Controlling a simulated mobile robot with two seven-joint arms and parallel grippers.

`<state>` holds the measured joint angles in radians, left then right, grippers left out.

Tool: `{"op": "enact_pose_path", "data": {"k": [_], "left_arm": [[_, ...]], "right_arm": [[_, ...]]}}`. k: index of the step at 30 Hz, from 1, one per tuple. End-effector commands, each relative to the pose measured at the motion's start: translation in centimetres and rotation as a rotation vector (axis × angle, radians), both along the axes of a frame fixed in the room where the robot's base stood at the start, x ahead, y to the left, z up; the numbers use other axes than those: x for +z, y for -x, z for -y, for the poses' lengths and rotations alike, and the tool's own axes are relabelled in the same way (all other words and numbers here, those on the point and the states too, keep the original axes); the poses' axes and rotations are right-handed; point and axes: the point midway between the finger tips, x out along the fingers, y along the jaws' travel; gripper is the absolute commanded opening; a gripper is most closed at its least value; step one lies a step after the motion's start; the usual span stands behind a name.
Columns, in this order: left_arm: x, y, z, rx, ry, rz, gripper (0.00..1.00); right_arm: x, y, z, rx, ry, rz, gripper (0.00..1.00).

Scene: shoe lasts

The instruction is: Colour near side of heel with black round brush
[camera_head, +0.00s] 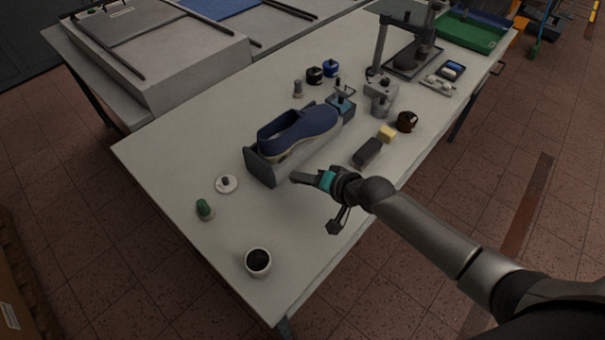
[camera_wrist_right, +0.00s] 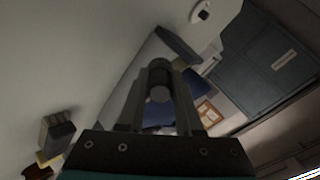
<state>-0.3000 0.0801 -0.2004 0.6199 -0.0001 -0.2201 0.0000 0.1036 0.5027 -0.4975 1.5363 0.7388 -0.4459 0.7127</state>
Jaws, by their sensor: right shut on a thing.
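The blue shoe (camera_head: 305,128) with a pale sole lies on a dark grey holder (camera_head: 262,168) on the table. Its open heel end is toward the lower left, partly behind the holder's end plate. My right gripper (camera_head: 303,178) is close to the near side of the heel end; whether anything touches cannot be told. In the right wrist view it is shut on a dark round brush (camera_wrist_right: 160,78), whose round grey end faces the camera. The shoe shows as a blue patch (camera_wrist_right: 158,113) behind the fingers. My left gripper is not in view.
A white cup with dark contents (camera_head: 258,263), a green-topped bottle (camera_head: 204,209) and a white disc (camera_head: 227,184) stand left and front. A dark block (camera_head: 367,152), yellow block (camera_head: 386,133) and brown round thing (camera_head: 407,122) lie right. The table (camera_head: 160,150) is clear at far left.

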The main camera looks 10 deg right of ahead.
Motion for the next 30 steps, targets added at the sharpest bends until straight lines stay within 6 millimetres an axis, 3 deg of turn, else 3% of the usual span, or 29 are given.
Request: {"op": "enact_pose_path", "data": {"k": [7,18,30], "left_arm": [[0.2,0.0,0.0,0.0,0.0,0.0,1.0],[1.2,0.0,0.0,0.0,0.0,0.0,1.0],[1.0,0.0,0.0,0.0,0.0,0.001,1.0]], "right_arm": [[0.0,0.3,0.2,0.0,0.001,-0.001,0.0],[0.0,2.6,1.6,0.0,0.0,0.0,0.0],[0.0,2.0,1.2,-0.001,-0.003,0.003,0.0]]}}
